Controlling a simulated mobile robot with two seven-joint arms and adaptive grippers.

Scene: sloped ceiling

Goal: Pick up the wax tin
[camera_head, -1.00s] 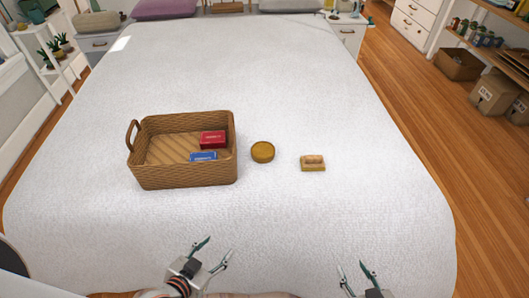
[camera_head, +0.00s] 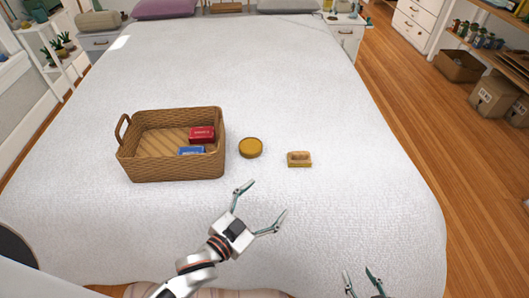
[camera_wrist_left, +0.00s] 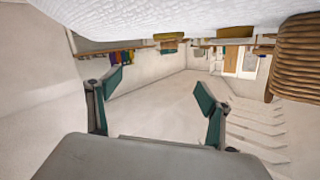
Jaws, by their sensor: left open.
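The wax tin, a round, flat mustard-yellow tin (camera_head: 250,148), lies on the white bed just right of the wicker basket. My left gripper (camera_head: 267,197) is open and empty, in front of the tin and a little to its right in the head view. In the left wrist view the picture is upside down, with the tin (camera_wrist_left: 235,31) at the top beyond the open fingers (camera_wrist_left: 160,80). My right gripper (camera_head: 358,273) is at the bottom edge of the head view, its fingers apart and empty.
The wicker basket (camera_head: 170,168) holds a red box (camera_head: 201,134) and a blue box (camera_head: 191,150). A small wooden brush (camera_head: 299,159) lies right of the tin, with a gap between them. The bed (camera_head: 330,100) is otherwise clear around them.

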